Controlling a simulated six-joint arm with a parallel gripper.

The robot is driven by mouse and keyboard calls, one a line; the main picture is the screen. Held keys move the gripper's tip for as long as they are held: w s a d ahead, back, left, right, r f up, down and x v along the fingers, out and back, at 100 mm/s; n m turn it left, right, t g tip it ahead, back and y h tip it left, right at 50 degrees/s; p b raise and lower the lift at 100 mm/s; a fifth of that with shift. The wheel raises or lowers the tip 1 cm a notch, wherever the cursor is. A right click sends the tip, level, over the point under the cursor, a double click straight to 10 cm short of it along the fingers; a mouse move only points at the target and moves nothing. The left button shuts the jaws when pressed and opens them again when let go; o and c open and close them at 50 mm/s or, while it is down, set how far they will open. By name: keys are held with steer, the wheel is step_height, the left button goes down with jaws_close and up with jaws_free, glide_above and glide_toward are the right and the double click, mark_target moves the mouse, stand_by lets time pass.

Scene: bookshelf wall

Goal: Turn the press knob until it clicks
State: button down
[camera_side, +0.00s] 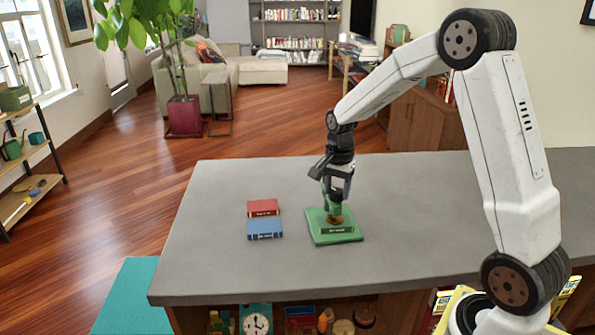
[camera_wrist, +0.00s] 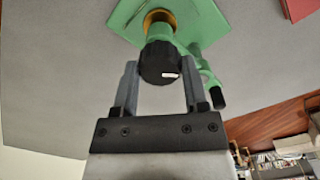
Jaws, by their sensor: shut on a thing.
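The press is a green device on a flat green base (camera_side: 322,237) on the grey counter. It also shows at the top of the wrist view (camera_wrist: 207,22), with a brass collar (camera_wrist: 158,18) and a side lever with a black grip. The black knob (camera_wrist: 160,65) with a small white mark sits between the fingers of my gripper (camera_wrist: 158,78). In the side view my gripper (camera_side: 334,188) points down over the press and hides most of its upper part. The fingers are closed around the knob.
A red book (camera_side: 263,208) and a blue book (camera_side: 264,229) lie on the grey counter (camera_side: 220,275) left of the press. The counter right of the press is clear. Shelves below the counter's front edge hold a clock (camera_side: 257,322) and other items.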

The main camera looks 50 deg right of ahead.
mark_target(337, 190)
steer(key=shift+m, duration=0.5)
steer(key=shift+w, duration=0.1)
steer(key=shift+c, duration=0.5)
jaws_free()
steer(key=shift+r, duration=0.1)
steer(key=shift+r, duration=3.85)
